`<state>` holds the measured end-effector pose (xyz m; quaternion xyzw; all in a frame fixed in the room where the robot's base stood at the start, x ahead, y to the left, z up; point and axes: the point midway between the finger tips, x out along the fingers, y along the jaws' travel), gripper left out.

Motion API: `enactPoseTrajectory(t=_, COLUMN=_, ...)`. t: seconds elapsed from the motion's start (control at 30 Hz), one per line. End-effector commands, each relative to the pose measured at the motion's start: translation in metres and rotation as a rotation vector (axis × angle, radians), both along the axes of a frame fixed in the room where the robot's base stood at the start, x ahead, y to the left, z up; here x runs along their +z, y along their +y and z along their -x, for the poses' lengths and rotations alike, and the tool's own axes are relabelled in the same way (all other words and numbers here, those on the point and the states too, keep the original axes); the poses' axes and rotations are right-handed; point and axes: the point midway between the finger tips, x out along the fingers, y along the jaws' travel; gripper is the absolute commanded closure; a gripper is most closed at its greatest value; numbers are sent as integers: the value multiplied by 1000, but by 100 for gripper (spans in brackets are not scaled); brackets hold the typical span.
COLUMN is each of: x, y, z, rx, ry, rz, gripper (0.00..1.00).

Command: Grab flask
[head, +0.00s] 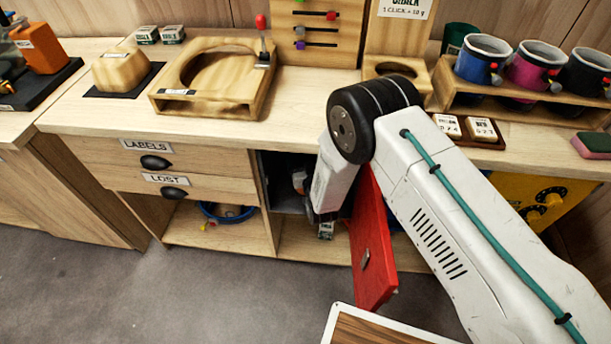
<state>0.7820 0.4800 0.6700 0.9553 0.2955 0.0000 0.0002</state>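I cannot make out a flask for certain in the head view. My arm bends down in front of the bench, and its end reaches to the dark open compartment between the drawers and the red door. My gripper (325,231) is at the front of this compartment, small and partly hidden by my own arm. I cannot tell whether its fingers are open or shut, or whether they hold anything. The inside of the compartment (280,172) is dark and mostly hidden.
The red door (372,275) stands open just right of my gripper. Drawers (190,158) are at left, with a blue round container (228,211) on the low shelf. The benchtop carries a wooden frame (215,105) and a rack of mugs (482,58). Grey floor (170,290) is clear at lower left.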

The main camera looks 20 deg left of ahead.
Motion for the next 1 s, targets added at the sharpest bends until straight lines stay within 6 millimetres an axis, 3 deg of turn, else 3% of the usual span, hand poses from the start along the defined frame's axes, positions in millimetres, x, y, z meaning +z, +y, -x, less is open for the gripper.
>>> enactPoseTrajectory(t=0.03, x=0, y=0, z=0, rx=0, ry=0, rz=0, gripper=17)
enactPoseTrajectory(t=0.3, x=0, y=0, z=0, rx=0, ry=0, rz=0, gripper=90)
enactPoseTrajectory(t=0.63, x=4, y=0, z=0, rx=0, ry=-1, rz=-2, gripper=91)
enactPoseTrajectory(t=0.93, x=38, y=0, z=0, rx=0, ry=-3, rz=-3, gripper=91)
enactPoseTrajectory(t=1.0, x=37, y=-7, z=12, rx=1, ry=2, rz=1, gripper=91)
